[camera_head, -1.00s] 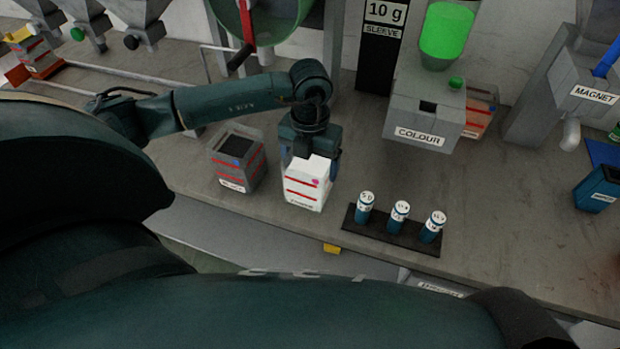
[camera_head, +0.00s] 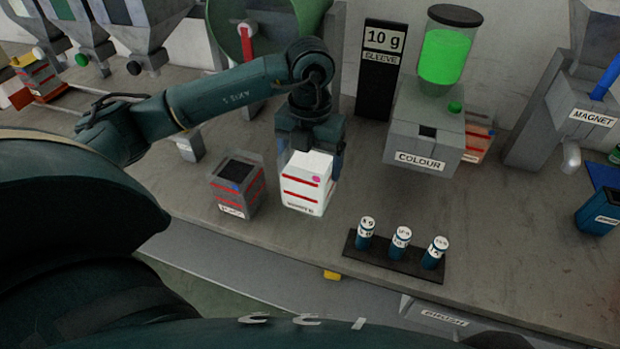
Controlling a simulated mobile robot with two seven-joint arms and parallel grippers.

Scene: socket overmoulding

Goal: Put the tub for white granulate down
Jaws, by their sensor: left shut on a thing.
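The tub for white granulate (camera_head: 306,186) is a white box with red stripes and a pink dot, near the middle of the bench. My left gripper (camera_head: 311,150) comes down over it from behind and is shut on it. The tub looks upright. I cannot tell whether its base touches the bench top. My right gripper is not in view.
A grey tub (camera_head: 237,187) with red stripes stands just left of the white tub. A dark rack (camera_head: 395,259) with three blue vials lies to the front right. The COLOUR unit (camera_head: 424,140) stands behind right. Bare bench (camera_head: 500,215) lies to the right.

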